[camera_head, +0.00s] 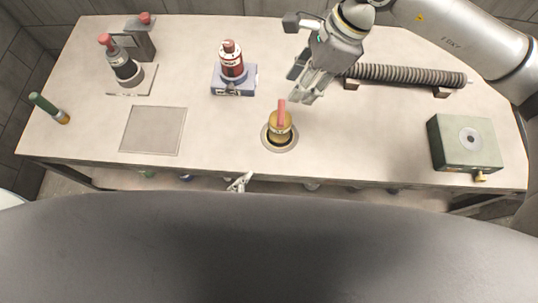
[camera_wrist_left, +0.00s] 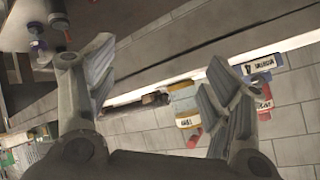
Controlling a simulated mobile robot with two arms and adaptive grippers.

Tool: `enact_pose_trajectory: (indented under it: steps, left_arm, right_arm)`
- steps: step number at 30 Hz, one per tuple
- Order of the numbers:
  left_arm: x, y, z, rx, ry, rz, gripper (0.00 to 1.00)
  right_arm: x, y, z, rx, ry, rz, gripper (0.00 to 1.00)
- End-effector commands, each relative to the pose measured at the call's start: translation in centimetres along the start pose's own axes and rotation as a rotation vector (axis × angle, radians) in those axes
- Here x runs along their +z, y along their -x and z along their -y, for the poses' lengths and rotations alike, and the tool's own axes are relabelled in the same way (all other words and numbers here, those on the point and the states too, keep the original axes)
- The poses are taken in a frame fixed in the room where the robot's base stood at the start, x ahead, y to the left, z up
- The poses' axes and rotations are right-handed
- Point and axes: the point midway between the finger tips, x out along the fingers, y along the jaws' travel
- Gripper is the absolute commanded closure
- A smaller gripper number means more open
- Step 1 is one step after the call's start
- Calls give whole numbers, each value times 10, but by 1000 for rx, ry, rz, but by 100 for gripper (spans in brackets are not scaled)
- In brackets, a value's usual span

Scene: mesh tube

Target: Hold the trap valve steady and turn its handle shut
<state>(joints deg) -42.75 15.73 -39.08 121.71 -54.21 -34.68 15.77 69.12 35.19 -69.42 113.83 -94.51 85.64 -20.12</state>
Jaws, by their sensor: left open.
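The trap valve (camera_head: 281,130) is a brass-coloured body standing in a round ring set in the table. Its red-pink handle (camera_head: 282,110) sticks up from the top. My right gripper (camera_head: 304,93) hangs just behind and right of the handle, apart from it as far as I can see; its finger gap is unclear. My left gripper (camera_head: 240,182) shows only in part, at the table's front edge, left of and in front of the valve. In the left wrist view (camera_wrist_left: 160,92) its two fingers are wide apart with nothing between them.
A ribbed grey tube (camera_head: 405,75) lies behind right, near a green box (camera_head: 463,145). A red bottle on a blue-grey block (camera_head: 233,82) stands behind left. A flat grey plate (camera_head: 153,130) lies left.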

Motion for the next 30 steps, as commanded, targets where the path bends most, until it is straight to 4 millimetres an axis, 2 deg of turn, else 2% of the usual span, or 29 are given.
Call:
enact_pose_trajectory:
  steps: [1, 3, 6, 10, 15, 20, 30]
  left_arm:
    - [-20, -2, 8, -34, 103, -34, 26]
    - [-38, -6, 17, -67, 227, -73, 26]
    - [-60, -9, 29, -101, 380, -124, 26]
    - [-78, -11, 41, -131, 521, -174, 26]
    - [-89, -12, 49, -146, 607, -207, 26]
    - [-92, -20, 52, -148, 618, -215, 26]
    - [-100, -65, 62, -148, 615, -214, 26]
  right_arm:
    - [0, 0, 0, 0, 0, 0, 64]
    - [0, 0, 0, 0, 0, 0, 64]
    - [0, 0, 0, 0, 0, 0, 64]
    - [0, 0, 0, 0, 0, 0, 64]
    - [0, 0, 0, 0, 0, 0, 64]
    - [0, 0, 0, 0, 0, 0, 64]
    - [0, 0, 0, 0, 0, 0, 64]
